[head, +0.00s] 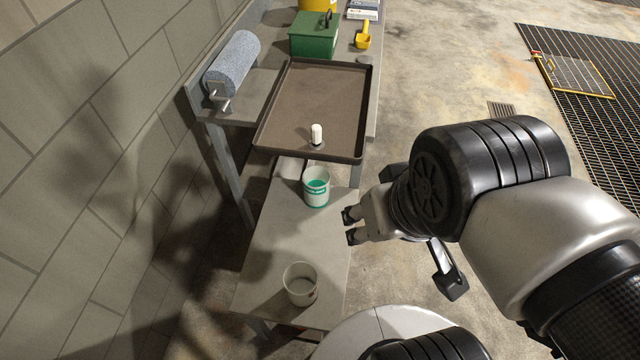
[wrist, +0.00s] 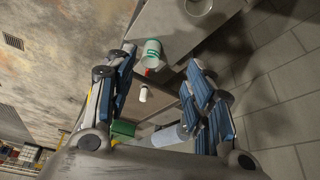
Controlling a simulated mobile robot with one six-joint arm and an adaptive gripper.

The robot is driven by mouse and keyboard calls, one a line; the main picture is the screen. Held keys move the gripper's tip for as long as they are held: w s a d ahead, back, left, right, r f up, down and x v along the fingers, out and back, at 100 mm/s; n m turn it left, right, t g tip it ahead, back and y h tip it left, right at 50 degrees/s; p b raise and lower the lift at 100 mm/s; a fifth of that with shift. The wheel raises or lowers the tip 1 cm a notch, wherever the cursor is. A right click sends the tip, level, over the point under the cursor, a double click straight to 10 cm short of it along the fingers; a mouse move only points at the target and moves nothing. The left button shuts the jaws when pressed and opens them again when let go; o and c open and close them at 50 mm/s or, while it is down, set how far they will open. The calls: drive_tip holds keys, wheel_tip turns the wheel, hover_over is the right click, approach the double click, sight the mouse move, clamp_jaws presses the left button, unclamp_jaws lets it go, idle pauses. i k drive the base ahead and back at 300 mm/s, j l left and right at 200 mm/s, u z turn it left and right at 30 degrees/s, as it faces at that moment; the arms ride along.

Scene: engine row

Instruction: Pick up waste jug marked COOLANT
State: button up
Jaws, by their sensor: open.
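A white jug with a green label (head: 316,190) and green in its open mouth stands upright on the low grey bench. It also shows in the wrist view (wrist: 152,54), between and beyond my fingers. Its lettering is too small to read. A second pale jug (head: 300,287) stands nearer on the same bench, open at the top, with no readable marking; its rim shows at the top of the wrist view (wrist: 198,6). My gripper (head: 350,227) is open and empty, right of the green-labelled jug and apart from it; its spread fingers show in the wrist view (wrist: 161,60).
A dark tray (head: 300,85) lies on the higher bench behind, with a small white-capped item (head: 316,134) near its front edge. Beyond are a green box (head: 314,36) and a yellow scoop (head: 363,37). A paper roll (head: 232,62) and the wall flank the left.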

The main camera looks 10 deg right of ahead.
sight(316, 179)
drive_tip(key=i+l+u, duration=0.1)
drive_tip(key=l+u, duration=0.15)
drive_tip(key=l, duration=0.25)
drive_tip(key=i+l+u, duration=0.5)
drive_tip(key=l, duration=0.15)
drive_tip(key=i+l+u, duration=0.1)
drive_tip(key=l+u, duration=0.2)
